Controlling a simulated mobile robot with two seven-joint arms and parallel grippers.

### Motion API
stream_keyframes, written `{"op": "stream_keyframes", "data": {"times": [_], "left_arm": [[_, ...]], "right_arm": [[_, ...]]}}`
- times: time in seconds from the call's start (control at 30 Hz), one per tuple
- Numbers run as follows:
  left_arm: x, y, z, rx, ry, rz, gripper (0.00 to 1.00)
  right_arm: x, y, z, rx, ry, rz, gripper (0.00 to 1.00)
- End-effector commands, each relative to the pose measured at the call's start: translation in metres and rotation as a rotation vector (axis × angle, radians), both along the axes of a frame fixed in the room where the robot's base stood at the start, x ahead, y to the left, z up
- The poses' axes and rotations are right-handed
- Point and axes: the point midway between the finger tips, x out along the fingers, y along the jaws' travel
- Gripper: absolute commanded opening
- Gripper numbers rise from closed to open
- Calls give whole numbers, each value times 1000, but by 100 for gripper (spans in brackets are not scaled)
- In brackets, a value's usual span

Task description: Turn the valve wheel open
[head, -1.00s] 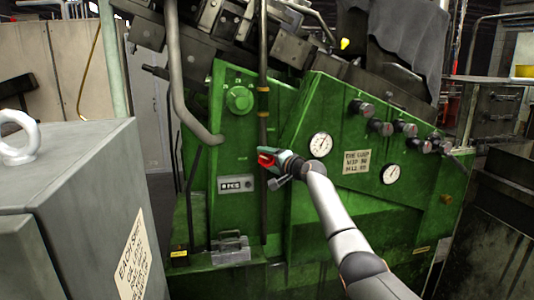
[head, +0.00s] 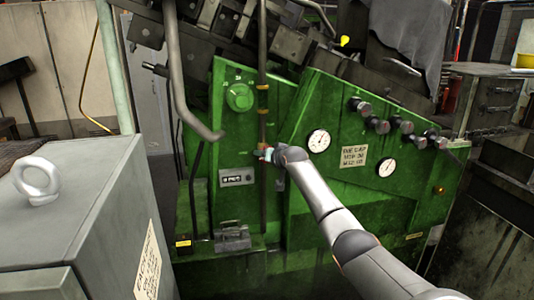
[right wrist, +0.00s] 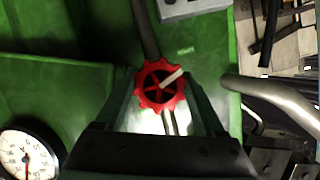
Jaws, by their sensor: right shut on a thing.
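The red valve wheel (right wrist: 149,97) has a scalloped rim, spokes and a pale bar pointing up and right in the right wrist view. It stands in front of the green machine face, in line with a dark vertical pipe. My right gripper (right wrist: 163,88) has one finger on each side of the wheel and is shut on its rim. In the head view, my right gripper (head: 268,154) reaches the pipe and hides most of the wheel. My left gripper is not in view.
A bent grey pipe (head: 181,85) hangs left of the wheel. Gauges (head: 319,141) and several knobs (head: 377,125) sit to the right. A grey cabinet (head: 95,190) with a lifting ring (head: 37,180) stands at the near left.

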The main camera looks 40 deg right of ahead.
Motion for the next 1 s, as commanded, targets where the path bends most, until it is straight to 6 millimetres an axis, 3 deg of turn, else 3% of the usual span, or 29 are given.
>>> {"op": "stream_keyframes", "data": {"times": [0.3,0.87,0.9,1.0], "left_arm": [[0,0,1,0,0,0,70],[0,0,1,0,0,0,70],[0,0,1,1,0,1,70],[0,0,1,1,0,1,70]], "right_arm": [[0,0,-1,-110,63,1,16],[0,0,-1,-135,76,1,16],[0,0,-1,-135,76,1,76],[0,0,-1,-133,75,1,84]]}}
